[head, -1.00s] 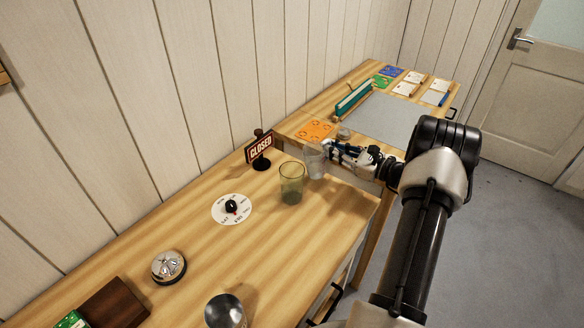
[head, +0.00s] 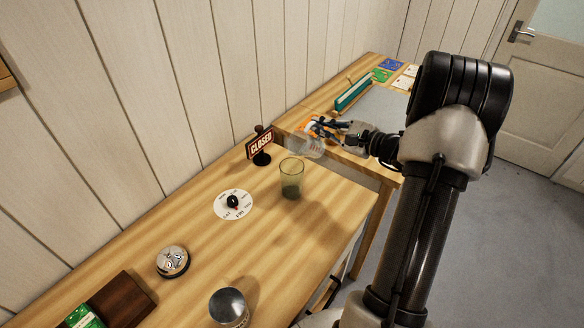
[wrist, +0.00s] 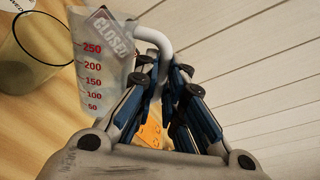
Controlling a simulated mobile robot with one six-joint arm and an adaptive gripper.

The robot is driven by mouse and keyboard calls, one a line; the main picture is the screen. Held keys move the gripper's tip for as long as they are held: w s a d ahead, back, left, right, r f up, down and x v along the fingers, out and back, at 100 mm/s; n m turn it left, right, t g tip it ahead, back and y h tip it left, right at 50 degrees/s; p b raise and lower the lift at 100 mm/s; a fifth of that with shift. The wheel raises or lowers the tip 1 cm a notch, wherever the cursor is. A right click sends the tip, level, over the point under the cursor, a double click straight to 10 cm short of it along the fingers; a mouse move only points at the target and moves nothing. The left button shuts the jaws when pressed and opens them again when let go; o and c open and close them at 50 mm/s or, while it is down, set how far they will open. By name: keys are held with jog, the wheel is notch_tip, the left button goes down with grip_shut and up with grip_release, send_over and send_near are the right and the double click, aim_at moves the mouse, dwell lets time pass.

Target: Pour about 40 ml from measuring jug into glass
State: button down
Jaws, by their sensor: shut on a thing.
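The measuring jug (head: 306,147) is clear, with red marks up to 250 and a white handle; it also shows in the wrist view (wrist: 104,75). My gripper (head: 322,128) is shut on the jug's handle and holds the jug in the air, tilted toward the glass. The glass (head: 291,180) is greenish, upright on the wooden counter, just in front of and below the jug; it shows at the left of the wrist view (wrist: 38,45). The glass looks darker near its bottom. I cannot make out the liquid level in the jug, nor any stream.
A CLOSED sign (head: 261,146) stands behind the glass. A round white dial (head: 233,205), a bell (head: 172,262) and a metal can (head: 229,307) are on the counter. A second table (head: 350,155) adjoins at the back right. The counter right of the glass is clear.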

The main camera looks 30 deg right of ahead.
aim_at(314, 139)
jog(key=shift+a+r+n+b, duration=0.1)
jog(key=shift+a+n+b, duration=0.3)
jog(key=shift+n, duration=0.1)
jog(key=shift+s+a+r+n+h, duration=0.1)
jog(key=shift+a+r+n+h, duration=0.25)
jog(key=shift+r+n, duration=0.35)
jog(key=shift+a+r, duration=0.1)
jog(key=shift+a, duration=0.05)
jog(key=shift+s+a+n+h+b, duration=0.1)
jog(key=shift+a+n+h+b, duration=0.15)
jog(key=shift+a+n+b, duration=0.45)
jog(key=shift+d, duration=0.65)
jog(key=shift+d+n+b, duration=0.3)
jog(key=shift+d+b, duration=0.05)
jog(key=shift+b, duration=0.1)
jog(key=shift+a+r+n+b, duration=0.2)
jog(key=shift+r+n+b, duration=0.25)
jog(key=shift+b, duration=0.75)
jog(key=shift+p, duration=0.35)
